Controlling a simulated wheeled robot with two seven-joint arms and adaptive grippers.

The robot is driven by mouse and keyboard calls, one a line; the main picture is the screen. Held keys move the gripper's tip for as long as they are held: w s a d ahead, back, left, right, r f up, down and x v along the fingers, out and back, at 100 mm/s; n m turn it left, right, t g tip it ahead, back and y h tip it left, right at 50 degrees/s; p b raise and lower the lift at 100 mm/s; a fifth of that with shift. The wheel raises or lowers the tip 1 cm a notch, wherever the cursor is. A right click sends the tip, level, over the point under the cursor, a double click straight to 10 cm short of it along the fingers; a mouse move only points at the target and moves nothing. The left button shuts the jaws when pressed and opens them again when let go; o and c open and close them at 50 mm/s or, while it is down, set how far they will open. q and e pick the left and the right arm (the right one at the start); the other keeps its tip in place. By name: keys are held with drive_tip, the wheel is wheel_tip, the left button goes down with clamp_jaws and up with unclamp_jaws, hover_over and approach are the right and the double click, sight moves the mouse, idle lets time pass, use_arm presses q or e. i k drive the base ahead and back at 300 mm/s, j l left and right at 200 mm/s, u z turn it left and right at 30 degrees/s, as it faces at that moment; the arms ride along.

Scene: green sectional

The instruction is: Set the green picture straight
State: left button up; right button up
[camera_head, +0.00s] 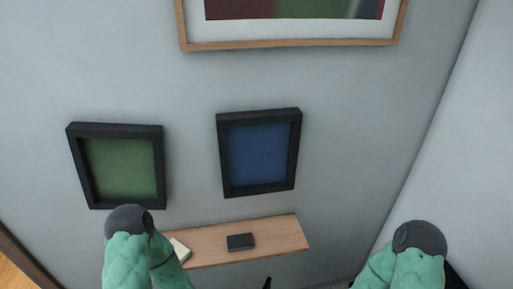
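The green picture (122,168) hangs on the grey wall at the left, in a thick dark frame. Its top edge runs nearly level in the view, and its left side slants. The camera looks at the wall at an angle, so I cannot tell exactly how far it is tilted. My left arm, green with a dark round joint, comes up from the bottom just below the green picture's lower edge. My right arm is at the lower right, well away from it.
A blue picture (259,152) in a dark frame hangs to the right. A large wood-framed picture (290,43) is above. A wooden shelf (283,235) below holds a dark box (240,242) and a pale object (180,250). Bare wall lies between the two dark frames.

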sight(116, 165)
drive_tip(key=u, duration=1.3)
